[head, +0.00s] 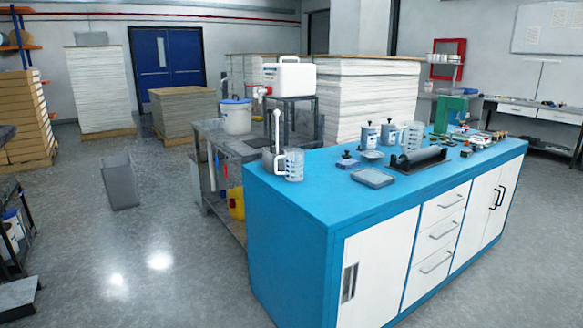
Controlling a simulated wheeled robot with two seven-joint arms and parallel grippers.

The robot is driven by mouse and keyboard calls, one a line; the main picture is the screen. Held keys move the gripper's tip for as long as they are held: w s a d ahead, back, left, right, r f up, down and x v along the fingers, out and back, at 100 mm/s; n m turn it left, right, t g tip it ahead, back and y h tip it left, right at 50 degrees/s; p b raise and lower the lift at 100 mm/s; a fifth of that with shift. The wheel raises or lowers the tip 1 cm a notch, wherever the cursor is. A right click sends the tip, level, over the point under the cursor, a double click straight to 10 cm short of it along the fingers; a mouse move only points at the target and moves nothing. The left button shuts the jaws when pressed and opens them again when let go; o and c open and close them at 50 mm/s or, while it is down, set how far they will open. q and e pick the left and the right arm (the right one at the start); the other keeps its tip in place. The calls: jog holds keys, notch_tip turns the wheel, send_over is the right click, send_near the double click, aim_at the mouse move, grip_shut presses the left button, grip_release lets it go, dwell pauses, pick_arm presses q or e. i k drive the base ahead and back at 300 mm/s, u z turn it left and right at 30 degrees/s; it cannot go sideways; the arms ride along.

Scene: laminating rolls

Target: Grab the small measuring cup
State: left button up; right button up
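A clear measuring cup with a handle (294,166) stands upright at the left end of the blue counter (290,208). A second clear jug-like measuring cup (413,137) stands farther back on the same counter, behind the dark roller. The two look close in size from here, so I cannot tell for sure which is the small one. Neither of my grippers is in view.
A grey tray (373,178), a dark roller (418,158) and two lidded cans (368,136) are on the counter. A grey workbench (238,147) with a white bucket (236,117) stands behind it.

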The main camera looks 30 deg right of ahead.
aim_at(294, 158)
jog(key=k, duration=0.5)
jog(key=z, duration=1)
jog(key=i, duration=1.5)
jog(key=u, duration=0.15)
